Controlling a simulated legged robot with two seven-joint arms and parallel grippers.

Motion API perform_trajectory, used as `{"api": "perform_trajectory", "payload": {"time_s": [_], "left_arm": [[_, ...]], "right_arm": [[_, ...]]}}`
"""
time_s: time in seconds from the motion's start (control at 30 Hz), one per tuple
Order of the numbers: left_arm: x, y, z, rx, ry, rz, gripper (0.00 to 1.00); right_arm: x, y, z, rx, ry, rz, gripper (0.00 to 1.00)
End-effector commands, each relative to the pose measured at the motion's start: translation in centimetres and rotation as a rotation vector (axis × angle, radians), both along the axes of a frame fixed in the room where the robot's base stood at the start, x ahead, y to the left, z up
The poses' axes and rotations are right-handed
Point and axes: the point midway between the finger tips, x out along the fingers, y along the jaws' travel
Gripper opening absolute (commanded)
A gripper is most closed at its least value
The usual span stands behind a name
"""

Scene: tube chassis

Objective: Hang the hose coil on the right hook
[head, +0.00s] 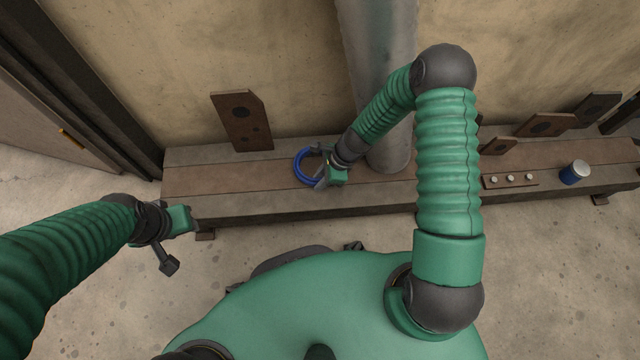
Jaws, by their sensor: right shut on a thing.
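The hose coil, a blue ring (297,173), is at the middle of the long bench, left of the grey pipe. My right gripper (319,166) is shut on its right side. Whether the coil touches the bench top is hard to tell. My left gripper (170,255) hangs in front of the bench's left end, away from the coil. I see nothing between its fingers, but their spread is unclear. I cannot clearly make out the right hook in the head view.
The long brown bench (225,181) runs along the wall. A thick grey pipe (378,60) rises close behind my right gripper. A brown plate (241,121) stands at the back left. Several plates, a strip with knobs (510,181) and a blue can (574,173) are on the right.

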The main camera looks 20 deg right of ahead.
Motion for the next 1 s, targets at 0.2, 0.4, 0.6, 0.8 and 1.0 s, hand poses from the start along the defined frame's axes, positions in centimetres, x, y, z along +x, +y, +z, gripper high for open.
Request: {"api": "perform_trajectory", "payload": {"time_s": [0.2, 0.4, 0.6, 0.8, 1.0], "left_arm": [[0.0, 0.0, -2.7, 0.0, 0.001, 0.0, 0.36], [0.0, 0.0, -2.4, 0.0, 0.0, 0.0, 0.36], [0.0, 0.0, -2.5, 0.0, 0.0, 0.0, 0.36], [0.0, 0.0, -2.5, 0.0, 0.0, 0.0, 0.36], [0.0, 0.0, -2.8, 0.0, 0.0, 0.0, 0.36]], "right_arm": [[0.5, 0.0, -3.4, 0.0, -0.001, 0.0, 0.0], [0.5, -0.1, -3.1, -0.002, -0.002, 0.0, 0.0], [0.4, 0.0, -3.4, -0.001, -0.001, 0.0, 0.35], [0.4, 0.0, -3.4, -0.001, 0.0, 0.0, 0.44], [0.4, 0.0, -3.5, -0.001, -0.001, 0.001, 0.44]]}}
